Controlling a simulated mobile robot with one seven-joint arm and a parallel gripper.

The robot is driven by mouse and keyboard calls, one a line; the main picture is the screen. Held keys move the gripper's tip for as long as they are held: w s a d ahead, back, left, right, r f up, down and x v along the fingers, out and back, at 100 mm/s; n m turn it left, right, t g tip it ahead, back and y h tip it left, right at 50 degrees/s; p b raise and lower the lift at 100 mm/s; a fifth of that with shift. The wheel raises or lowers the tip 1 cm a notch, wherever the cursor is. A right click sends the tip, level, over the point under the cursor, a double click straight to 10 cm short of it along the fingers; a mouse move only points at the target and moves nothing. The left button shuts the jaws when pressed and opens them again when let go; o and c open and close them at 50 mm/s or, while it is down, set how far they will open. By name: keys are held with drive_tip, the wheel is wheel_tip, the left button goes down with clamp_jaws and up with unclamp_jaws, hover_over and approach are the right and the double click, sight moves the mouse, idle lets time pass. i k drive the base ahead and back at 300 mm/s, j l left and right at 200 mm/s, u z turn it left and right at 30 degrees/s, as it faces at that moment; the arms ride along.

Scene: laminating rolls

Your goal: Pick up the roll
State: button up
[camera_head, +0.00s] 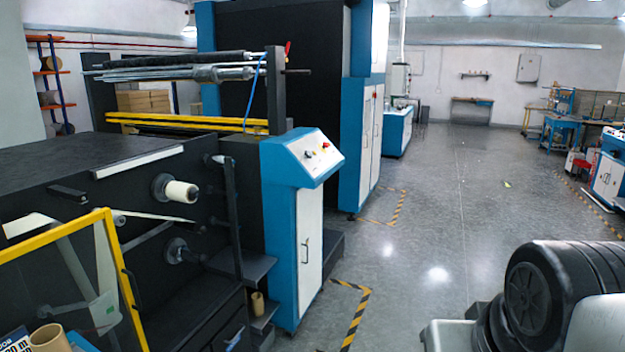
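A cream-white roll (181,191) sits on a spindle that sticks out of the dark side panel of the machine, left of centre. Another tan tube (50,340) shows at the bottom left corner, cut off by the picture edge. Which roll the task means cannot be told. My gripper is not in view.
A yellow-framed guard (60,243) stands in front of the machine at left. The control cabinet (300,220) juts out beside the rolls. Hazard-striped tape (357,318) marks the floor. The grey floor (455,210) is open through the middle. Workbenches (560,130) stand far right.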

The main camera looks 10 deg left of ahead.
sight(176, 190)
drive_tip(key=i+l+u, duration=0.1)
drive_tip(key=i, duration=0.35)
drive_tip(key=i+l, duration=0.2)
drive_tip(key=i, duration=0.25)
drive_tip(key=i+l+u, duration=0.15)
drive_tip(key=i, duration=0.3)
drive_tip(key=i+j+u, duration=0.1)
drive_tip(key=i+u, duration=0.55)
drive_tip(key=u, duration=0.3)
drive_tip(key=i+l+u, duration=0.15)
drive_tip(key=i+u, duration=0.9)
drive_tip(key=u, duration=0.25)
drive_tip(key=i+l+u, duration=0.2)
drive_tip(key=u, duration=0.2)
